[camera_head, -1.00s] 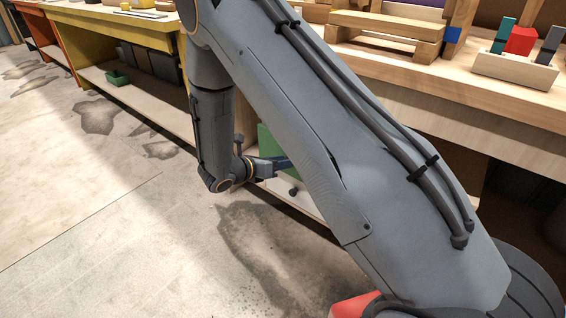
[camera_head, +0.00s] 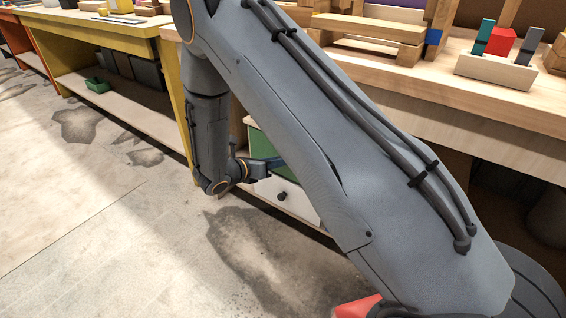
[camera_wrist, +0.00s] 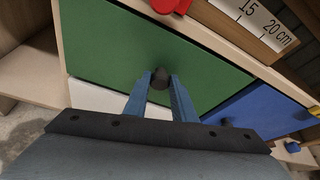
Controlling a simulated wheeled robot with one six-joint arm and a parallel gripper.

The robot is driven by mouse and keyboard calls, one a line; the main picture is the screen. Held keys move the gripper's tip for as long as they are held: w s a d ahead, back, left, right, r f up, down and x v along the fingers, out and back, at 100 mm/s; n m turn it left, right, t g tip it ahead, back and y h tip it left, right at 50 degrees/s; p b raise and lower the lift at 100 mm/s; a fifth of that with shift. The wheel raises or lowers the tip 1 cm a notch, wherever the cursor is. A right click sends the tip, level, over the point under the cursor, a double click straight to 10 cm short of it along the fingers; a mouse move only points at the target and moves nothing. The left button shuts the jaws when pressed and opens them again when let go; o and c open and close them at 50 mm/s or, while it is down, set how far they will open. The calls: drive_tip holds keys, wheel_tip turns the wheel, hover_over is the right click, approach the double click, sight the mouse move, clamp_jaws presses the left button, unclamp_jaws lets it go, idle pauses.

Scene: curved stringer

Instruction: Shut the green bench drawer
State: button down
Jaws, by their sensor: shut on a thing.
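The green drawer front (camera_wrist: 120,50) fills the middle of the wrist view, with a dark round knob (camera_wrist: 159,73) near its centre. The blue fingers of my gripper (camera_wrist: 160,82) are shut on this knob, one on each side. The front looks close to the wooden frame around it; I cannot tell whether it is fully flush. In the head view, the green drawer (camera_head: 262,145) is partly hidden behind my arm, and my gripper (camera_head: 277,162) reaches its front.
A white drawer (camera_head: 300,207) with a dark knob lies below the green one. A blue drawer (camera_wrist: 260,115) is beside it. A ruler (camera_wrist: 255,25) and a red object (camera_wrist: 170,6) are above. A yellow bench (camera_head: 90,40) stands left. Floor in front is clear.

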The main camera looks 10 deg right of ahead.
drive_tip(key=shift+w+d+r, duration=0.1)
drive_tip(key=shift+d, duration=0.05)
drive_tip(key=c, duration=1.5)
unclamp_jaws()
drive_tip(key=shift+d, duration=0.2)
drive_tip(key=shift+o, duration=0.2)
drive_tip(key=shift+a, duration=0.15)
drive_tip(key=shift+a, duration=0.15)
drive_tip(key=p+v, duration=0.1)
drive_tip(key=v, duration=0.6)
drive_tip(key=shift+s+a, duration=0.2)
drive_tip(key=shift+r, duration=0.15)
